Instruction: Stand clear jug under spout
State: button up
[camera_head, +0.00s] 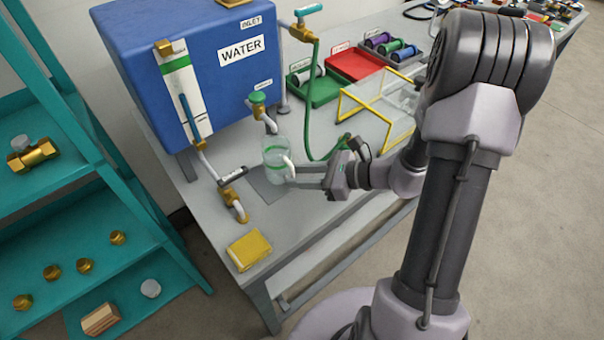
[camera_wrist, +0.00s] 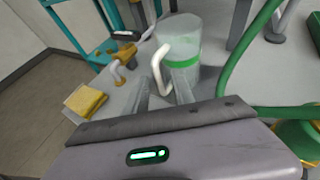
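The clear jug (camera_head: 275,153), with a green band and a white handle (camera_head: 290,168), is upright at the tank's front, close below the spout (camera_head: 271,126) under the green-knobbed valve. Its base overlaps a dark grey mat (camera_head: 262,187); I cannot tell how exactly it lines up with the spout. My gripper (camera_head: 296,175) reaches in from the right at the handle. In the wrist view the jug (camera_wrist: 180,38) is just ahead, and its handle (camera_wrist: 158,68) comes down between my two spread fingers (camera_wrist: 163,82), with gaps visible beside it.
The blue water tank (camera_head: 170,50) stands behind. A brass tap (camera_head: 234,200) and a yellow sponge (camera_head: 248,250) are left of the jug. A green hose (camera_head: 312,115) hangs to its right, near a yellow-edged clear guard (camera_head: 375,110). Teal shelves (camera_head: 85,200) stand at left.

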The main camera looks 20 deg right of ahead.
jog(key=r+p+v, duration=0.1)
jog(key=p+v, duration=0.4)
jog(key=v, duration=0.7)
jog(key=s+a+r+n+g+h, duration=0.1)
jog(key=s+a+r+n+h, duration=0.3)
jog(key=a+r+n, duration=0.4)
jog(key=s+a+r+n+g+h, duration=0.1)
jog(key=s+a+r+n+h, duration=0.3)
jog(key=n, duration=0.9)
jog(key=s+a+r, duration=0.3)
jog(key=r, duration=0.1)
jog(key=shift+s+a+r+g+h, duration=0.3)
jog(key=shift+a+r+h, duration=0.1)
